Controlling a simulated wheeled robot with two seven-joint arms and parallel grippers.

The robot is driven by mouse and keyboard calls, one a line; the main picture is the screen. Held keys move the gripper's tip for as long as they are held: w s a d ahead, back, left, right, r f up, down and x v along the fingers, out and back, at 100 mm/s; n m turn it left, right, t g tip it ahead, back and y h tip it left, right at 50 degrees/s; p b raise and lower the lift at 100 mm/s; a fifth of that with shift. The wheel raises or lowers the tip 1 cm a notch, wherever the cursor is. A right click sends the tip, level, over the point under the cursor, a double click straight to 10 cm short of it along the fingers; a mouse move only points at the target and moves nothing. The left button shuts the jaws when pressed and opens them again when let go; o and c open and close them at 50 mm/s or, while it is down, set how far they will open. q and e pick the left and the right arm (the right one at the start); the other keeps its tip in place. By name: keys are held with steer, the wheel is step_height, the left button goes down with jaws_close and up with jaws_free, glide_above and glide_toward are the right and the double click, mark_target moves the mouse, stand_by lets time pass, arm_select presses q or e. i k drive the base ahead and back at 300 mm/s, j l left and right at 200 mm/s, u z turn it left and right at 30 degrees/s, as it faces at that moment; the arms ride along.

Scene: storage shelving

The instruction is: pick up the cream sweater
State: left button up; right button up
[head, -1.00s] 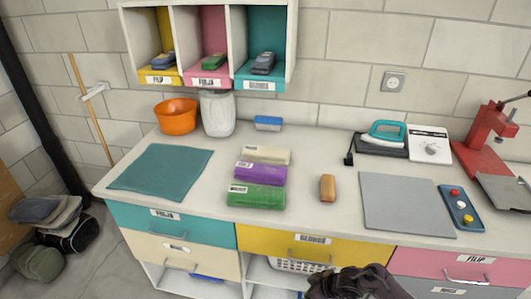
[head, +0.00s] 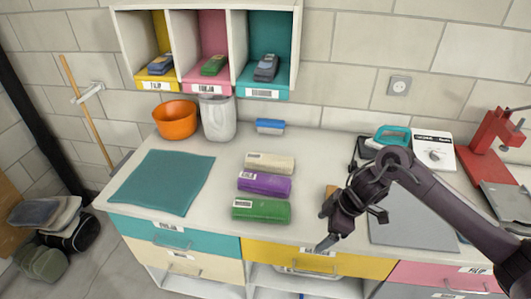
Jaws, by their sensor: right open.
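The cream sweater (head: 270,163) looks like a folded, labelled bundle on the white worktop. It is the farthest of three bundles in a row, behind a purple one (head: 264,185) and a green one (head: 261,210). My right gripper (head: 325,230) is open and empty above the front part of the worktop, to the right of the green bundle. It is nearer the front edge than the cream sweater and apart from it. My left gripper is not in view.
A tan block (head: 331,190) is partly hidden behind my right gripper. A teal mat (head: 163,182) lies at left and a grey mat (head: 400,222) at right, under my arm. An orange bowl (head: 176,121), white container (head: 218,118) and blue brush (head: 270,126) stand at the back.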

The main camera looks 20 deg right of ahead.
mark_target(271, 163)
steer(key=i, duration=1.2)
